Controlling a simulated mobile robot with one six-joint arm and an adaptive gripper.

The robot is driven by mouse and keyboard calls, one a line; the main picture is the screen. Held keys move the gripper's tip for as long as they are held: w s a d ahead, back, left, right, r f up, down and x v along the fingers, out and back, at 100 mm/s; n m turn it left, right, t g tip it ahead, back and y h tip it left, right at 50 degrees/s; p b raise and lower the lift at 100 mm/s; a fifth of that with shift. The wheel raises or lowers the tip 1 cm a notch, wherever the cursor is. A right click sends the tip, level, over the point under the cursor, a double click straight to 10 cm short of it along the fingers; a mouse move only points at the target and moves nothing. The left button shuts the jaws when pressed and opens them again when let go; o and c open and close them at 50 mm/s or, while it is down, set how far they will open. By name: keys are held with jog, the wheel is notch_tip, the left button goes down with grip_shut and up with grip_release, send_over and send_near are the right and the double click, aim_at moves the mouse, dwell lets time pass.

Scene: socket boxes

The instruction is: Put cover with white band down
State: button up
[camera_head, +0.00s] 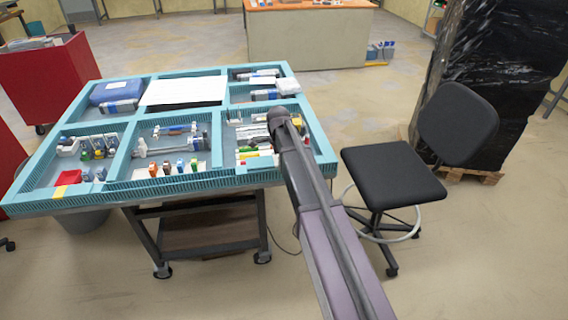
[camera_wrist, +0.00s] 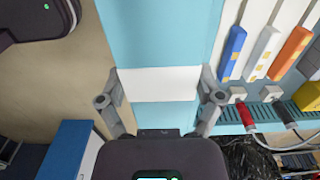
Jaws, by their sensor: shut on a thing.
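The cover with the white band (camera_wrist: 158,86) fills the middle of the wrist view as a light blue strip, with the white band across it. My gripper (camera_wrist: 161,75) has one finger on each side of the strip at the white band and is shut on it. The cover's ends run out of view or behind the gripper body. In the head view my arm reaches to the right part of the table, and its end hides the fingers and most likely the cover.
The table (camera_head: 112,190) has light blue dividers and compartments of small parts. In the wrist view a blue piece (camera_wrist: 232,52), a white piece (camera_wrist: 263,52) and an orange piece (camera_wrist: 291,52) lie to the right. A black chair (camera_head: 392,172) stands right of the table.

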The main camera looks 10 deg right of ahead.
jog(key=shift+w+d+f, duration=0.1)
jog(key=shift+w+d, duration=0.15)
jog(key=shift+w, duration=0.3)
jog(key=shift+w+d, duration=0.25)
jog(key=shift+w, duration=0.3)
jog(key=shift+w+d, duration=0.15)
jog(key=shift+w, duration=0.3)
jog(key=shift+w+d+f+b, duration=0.1)
jog(key=shift+w+f+b, duration=0.15)
jog(key=shift+w+b, duration=0.05)
jog(key=shift+s+f+b, duration=0.15)
jog(key=shift+f+b, duration=1.45)
jog(key=shift+f+b, duration=0.6)
jog(key=o, duration=1.1)
jog(key=shift+c, duration=0.2)
